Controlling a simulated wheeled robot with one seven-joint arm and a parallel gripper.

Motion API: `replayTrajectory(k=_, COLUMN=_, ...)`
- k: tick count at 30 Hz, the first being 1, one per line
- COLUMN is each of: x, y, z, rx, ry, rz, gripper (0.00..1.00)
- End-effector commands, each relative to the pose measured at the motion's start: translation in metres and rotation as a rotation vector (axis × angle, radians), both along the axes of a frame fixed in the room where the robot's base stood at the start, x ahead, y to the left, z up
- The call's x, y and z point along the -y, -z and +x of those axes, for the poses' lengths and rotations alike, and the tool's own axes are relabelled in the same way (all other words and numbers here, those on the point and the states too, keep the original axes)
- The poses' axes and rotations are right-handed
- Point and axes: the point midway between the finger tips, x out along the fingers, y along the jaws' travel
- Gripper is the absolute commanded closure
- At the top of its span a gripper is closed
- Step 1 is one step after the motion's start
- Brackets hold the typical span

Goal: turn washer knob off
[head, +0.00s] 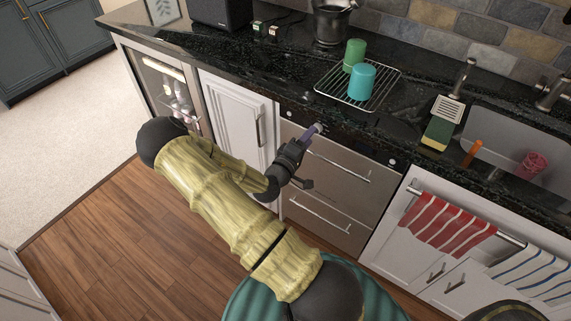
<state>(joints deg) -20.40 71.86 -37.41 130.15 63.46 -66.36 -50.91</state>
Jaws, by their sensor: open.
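The washer (330,194) is a steel-fronted unit with two drawer handles, built in under the black counter. A dark control strip (365,148) runs along its top edge, with a small round light spot (392,161) at its right end. My gripper (317,129) is at the upper left part of this strip, its tip close to or touching it. It is open, with a purplish-grey piece at its tip; I cannot tell if this is a finger or part of the washer. The gripper and wrist hide part of the strip, and I cannot make out the knob clearly.
A wire rack (385,92) with a green cup (354,54) and a teal cup (361,80) stands on the counter above. The sink (505,135) is at the right, with a striped red towel (452,226) below. A white cabinet door (236,122) is left of the washer.

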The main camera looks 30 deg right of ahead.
Motion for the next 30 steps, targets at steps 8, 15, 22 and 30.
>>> replayTrajectory(k=8, x=-0.053, y=0.004, z=-0.02, rx=-0.001, ry=-0.005, rz=0.001, gripper=0.51)
replayTrajectory(k=15, x=-0.097, y=0.007, z=-0.039, rx=-0.001, ry=-0.006, rz=0.002, gripper=0.51)
replayTrajectory(k=22, x=-0.129, y=0.009, z=-0.053, rx=0.001, ry=-0.003, rz=0.001, gripper=0.51)
replayTrajectory(k=30, x=-0.136, y=0.009, z=-0.057, rx=0.0, ry=0.0, rz=0.0, gripper=0.51)
